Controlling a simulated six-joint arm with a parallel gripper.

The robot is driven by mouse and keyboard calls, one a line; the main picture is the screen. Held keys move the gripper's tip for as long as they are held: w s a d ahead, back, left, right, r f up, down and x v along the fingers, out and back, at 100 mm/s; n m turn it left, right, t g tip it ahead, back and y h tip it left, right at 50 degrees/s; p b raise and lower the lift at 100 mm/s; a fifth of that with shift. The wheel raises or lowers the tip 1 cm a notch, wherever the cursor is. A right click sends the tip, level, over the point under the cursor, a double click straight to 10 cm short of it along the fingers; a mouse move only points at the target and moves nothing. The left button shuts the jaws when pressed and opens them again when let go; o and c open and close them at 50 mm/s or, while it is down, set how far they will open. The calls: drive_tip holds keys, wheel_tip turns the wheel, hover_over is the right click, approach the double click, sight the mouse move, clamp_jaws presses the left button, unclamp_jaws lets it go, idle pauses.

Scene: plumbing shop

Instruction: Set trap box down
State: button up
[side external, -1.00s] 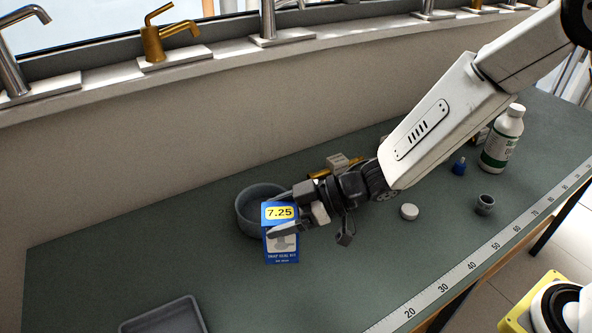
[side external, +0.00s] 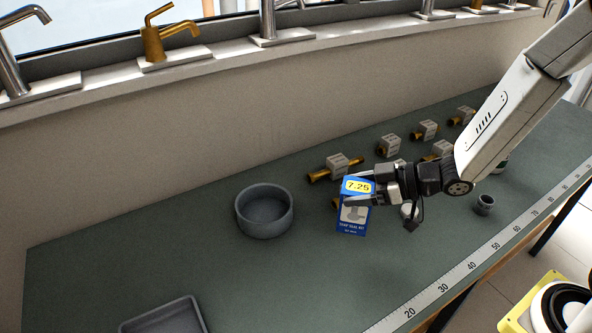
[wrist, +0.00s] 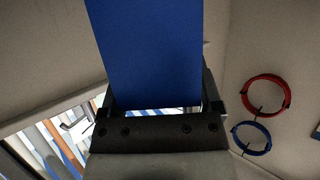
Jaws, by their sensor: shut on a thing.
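The trap box (side external: 353,214) is a blue and white carton with a yellow 7.25 label, upright in the side view. My gripper (side external: 362,186) is shut on its upper part, with a finger across its front. In the wrist view the blue face of the trap box (wrist: 150,50) stands between the gripper's fingers (wrist: 158,108). The box is over the middle of the green bench. I cannot tell whether its base touches the bench.
A round grey bowl (side external: 265,212) stands left of the box, and a grey tray (side external: 165,318) lies at the front left. Several brass fittings with grey tags (side external: 337,167) lie behind the box. The bench between bowl and ruler strip (side external: 440,288) is clear.

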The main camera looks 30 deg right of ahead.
sight(353, 217)
drive_tip(key=shift+f, duration=0.1)
drive_tip(key=shift+f, duration=1.85)
drive_tip(key=shift+f, duration=0.1)
drive_tip(key=shift+f, duration=1.95)
drive_tip(key=shift+f, duration=0.1)
drive_tip(key=o, duration=1.2)
drive_tip(key=shift+o, duration=0.2)
